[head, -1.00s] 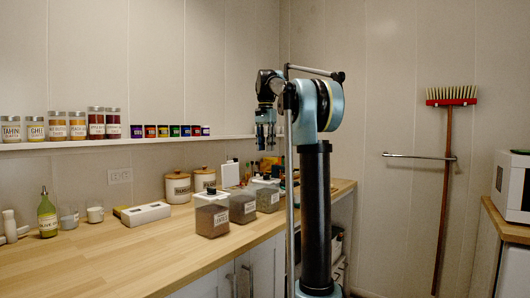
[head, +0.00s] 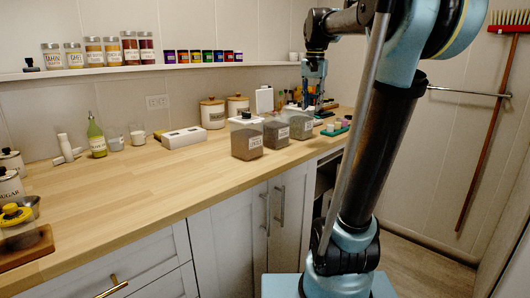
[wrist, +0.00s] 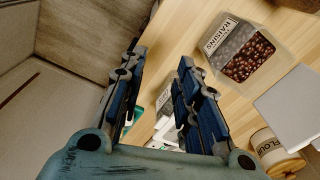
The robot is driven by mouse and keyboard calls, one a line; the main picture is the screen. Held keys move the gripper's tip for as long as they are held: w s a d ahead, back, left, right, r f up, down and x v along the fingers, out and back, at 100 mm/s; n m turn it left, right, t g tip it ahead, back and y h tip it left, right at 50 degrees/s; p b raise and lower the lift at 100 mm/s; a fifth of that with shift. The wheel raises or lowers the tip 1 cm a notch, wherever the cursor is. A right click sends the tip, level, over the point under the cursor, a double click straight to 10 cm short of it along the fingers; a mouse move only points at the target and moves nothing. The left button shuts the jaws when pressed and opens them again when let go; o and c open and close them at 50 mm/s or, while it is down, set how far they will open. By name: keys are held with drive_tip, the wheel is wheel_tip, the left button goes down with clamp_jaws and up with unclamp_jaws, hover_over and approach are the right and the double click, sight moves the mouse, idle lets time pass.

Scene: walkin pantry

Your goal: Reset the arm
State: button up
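My arm stands at the right of the head view, upright on its column and bent over at the top. My gripper (head: 314,98) hangs down from it, in front of the back wall and over the far end of the wooden counter (head: 130,200). In the wrist view my gripper (wrist: 158,65) has its two blue fingers apart, with nothing between them. A clear container labelled raisins (wrist: 242,52) lies beyond the right finger, apart from it.
Clear food containers (head: 247,140) stand on the counter near the gripper. White canisters (head: 212,115), an olive oil bottle (head: 96,138) and a white box (head: 184,138) stand further left. A wall shelf (head: 110,71) holds jars. A broom (head: 490,125) hangs behind a rail (head: 465,92) at right.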

drive_tip(key=s+d+f+n, duration=0.1)
drive_tip(key=s+f+n, duration=0.1)
drive_tip(key=s+f, duration=1)
drive_tip(key=s+f+n+t, duration=0.1)
drive_tip(key=s+f+n, duration=0.2)
drive_tip(key=s+f, duration=1)
wheel_tip(320, 180, down, 7)
drive_tip(key=shift+d+f, duration=0.2)
drive_tip(key=shift+d, duration=0.15)
drive_tip(key=shift+s, duration=0.1)
